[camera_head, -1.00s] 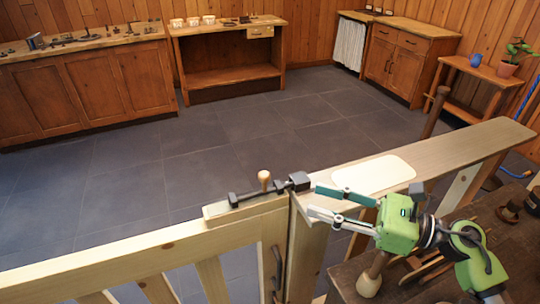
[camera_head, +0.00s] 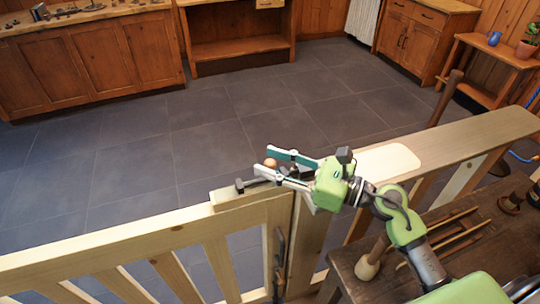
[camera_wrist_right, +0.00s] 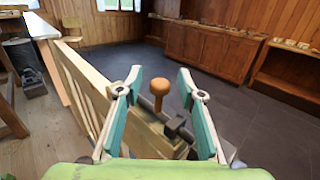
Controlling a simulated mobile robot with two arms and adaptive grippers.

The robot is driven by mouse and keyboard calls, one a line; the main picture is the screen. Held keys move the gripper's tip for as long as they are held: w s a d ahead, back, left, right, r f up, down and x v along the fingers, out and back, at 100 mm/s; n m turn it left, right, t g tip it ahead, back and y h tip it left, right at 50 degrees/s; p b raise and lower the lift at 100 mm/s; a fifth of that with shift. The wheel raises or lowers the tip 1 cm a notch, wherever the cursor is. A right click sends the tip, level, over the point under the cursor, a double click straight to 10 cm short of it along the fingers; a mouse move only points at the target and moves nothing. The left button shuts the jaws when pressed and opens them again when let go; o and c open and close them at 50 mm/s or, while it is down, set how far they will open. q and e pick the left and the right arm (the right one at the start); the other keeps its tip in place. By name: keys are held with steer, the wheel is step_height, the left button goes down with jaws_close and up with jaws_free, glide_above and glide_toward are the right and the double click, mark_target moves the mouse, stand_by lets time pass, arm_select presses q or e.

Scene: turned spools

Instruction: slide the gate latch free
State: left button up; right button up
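The gate latch is a dark metal bolt (camera_head: 241,186) lying along the top of the pale wooden gate (camera_head: 150,232), with a round wooden knob (camera_head: 270,163) standing up from it. My right gripper (camera_head: 262,161) is open and reaches over the latch, its two fingers either side of the knob. My fingers hide part of the latch in the head view. My left gripper is not in view.
A wide ledge (camera_head: 470,140) with a pale pad (camera_head: 388,160) runs right from the gate post. A dark wooden bench (camera_head: 470,240) with sticks and turned pieces stands in front of it. Beyond the gate is open tiled floor (camera_head: 230,120), with cabinets (camera_head: 90,65) along the far wall.

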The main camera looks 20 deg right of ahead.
mark_target(250, 182)
steer(key=shift+w+a, duration=0.2)
steer(key=shift+w, duration=0.05)
steer(key=shift+w+a+f, duration=0.1)
steer(key=shift+c, duration=0.2)
jaws_close()
steer(key=a+p, duration=0.1)
steer(key=a, duration=0.3)
steer(key=shift+a+p, duration=0.2)
steer(key=shift+p, duration=0.2)
steer(key=shift+a, duration=0.2)
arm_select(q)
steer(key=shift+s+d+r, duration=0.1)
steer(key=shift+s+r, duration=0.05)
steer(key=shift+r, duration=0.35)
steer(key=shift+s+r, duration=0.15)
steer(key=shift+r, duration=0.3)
